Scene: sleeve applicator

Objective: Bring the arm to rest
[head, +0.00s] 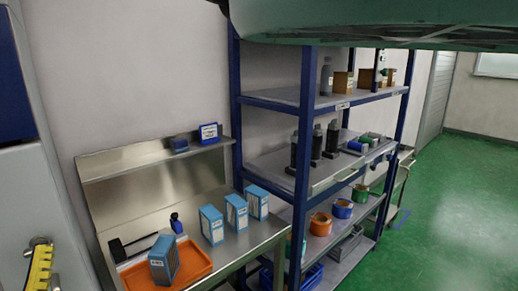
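My gripper is not in view in the head view, so its opening and anything in it cannot be seen. A steel workbench (240,247) stands against the wall at the lower middle. An orange tray (198,268) lies on its near left part, with a blue-and-white box (164,260) standing in it. Several similar boxes (236,212) stand in a row on the bench to the right of the tray. A small dark blue bottle (176,223) stands behind the tray.
A blue-framed shelf rack (304,125) stands right of the bench, holding bottles, cartons and rolls. A small upper shelf (150,160) over the bench bears blue items. A grey cabinet-like surface (25,200) fills the left edge. Green floor (455,210) lies clear at right.

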